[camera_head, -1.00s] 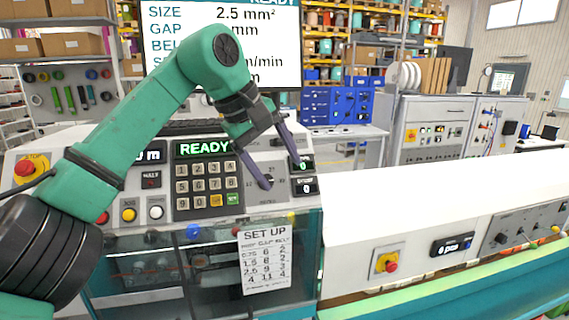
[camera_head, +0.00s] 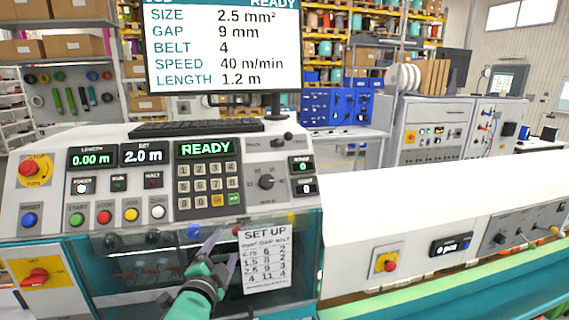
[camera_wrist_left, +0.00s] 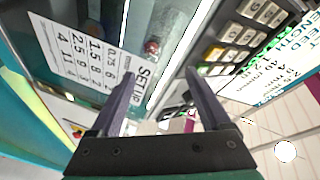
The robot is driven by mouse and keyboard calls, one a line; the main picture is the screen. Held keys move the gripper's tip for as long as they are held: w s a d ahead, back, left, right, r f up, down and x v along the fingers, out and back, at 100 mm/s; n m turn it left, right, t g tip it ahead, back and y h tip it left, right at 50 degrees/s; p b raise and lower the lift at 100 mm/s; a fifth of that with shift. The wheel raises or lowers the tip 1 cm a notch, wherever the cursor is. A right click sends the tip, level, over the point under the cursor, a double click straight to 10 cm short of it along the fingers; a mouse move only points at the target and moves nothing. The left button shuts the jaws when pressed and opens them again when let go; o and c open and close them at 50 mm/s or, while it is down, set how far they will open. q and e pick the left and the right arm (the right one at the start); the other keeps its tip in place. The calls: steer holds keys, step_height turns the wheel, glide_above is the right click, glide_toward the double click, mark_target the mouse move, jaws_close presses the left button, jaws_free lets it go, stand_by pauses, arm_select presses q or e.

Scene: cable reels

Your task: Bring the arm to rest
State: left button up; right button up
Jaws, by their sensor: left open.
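My left arm is green. Its gripper (camera_head: 212,252) is low in front of the machine's clear cover in the head view, just left of the white SET UP card (camera_head: 264,258). The two dark fingers are apart with nothing between them. In the left wrist view the open left gripper (camera_wrist_left: 160,95) points toward the machine front, with the card (camera_wrist_left: 90,55) at the left and the keypad (camera_wrist_left: 240,35) at the upper right. My right gripper is not in view.
The control panel carries a keypad (camera_head: 208,186), a rotary knob (camera_head: 266,181), a red stop button (camera_head: 34,167) and coloured buttons. A monitor (camera_head: 222,45) and keyboard (camera_head: 195,127) stand above. A long white machine housing (camera_head: 420,200) extends right.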

arm_select(q)
steer(key=s+a+f+n+g+y, duration=0.1)
steer(key=s+a+f+n+g, duration=0.25)
steer(key=s+f, duration=0.35)
steer(key=s+a+f+n+g+y, duration=0.1)
steer(key=s+a+f+n+g, duration=0.3)
steer(key=f, duration=0.5)
steer(key=s+a+f+n+g, duration=0.1)
steer(key=s+f+n+g, duration=0.15)
steer(key=s, duration=0.55)
steer(key=s+f+n+g, duration=0.2)
steer(key=s+f+g, duration=0.15)
steer(key=s, duration=0.55)
step_height(320, 180, down, 33)
steer(key=s+g+b, duration=0.1)
steer(key=s+b, duration=0.2)
steer(key=b, duration=0.4)
steer(key=s+a+f+b, duration=0.1)
steer(key=s+f+b, duration=0.1)
steer(key=s+f, duration=0.5)
steer(key=s+a+f+m+g+b, duration=0.1)
steer(key=s+a+f+b, duration=0.1)
steer(key=s+f, duration=0.6)
step_height(320, 180, down, 2)
steer(key=shift+f+h+b, duration=0.1)
steer(key=shift+h+b, duration=0.2)
steer(key=shift+b, duration=0.15)
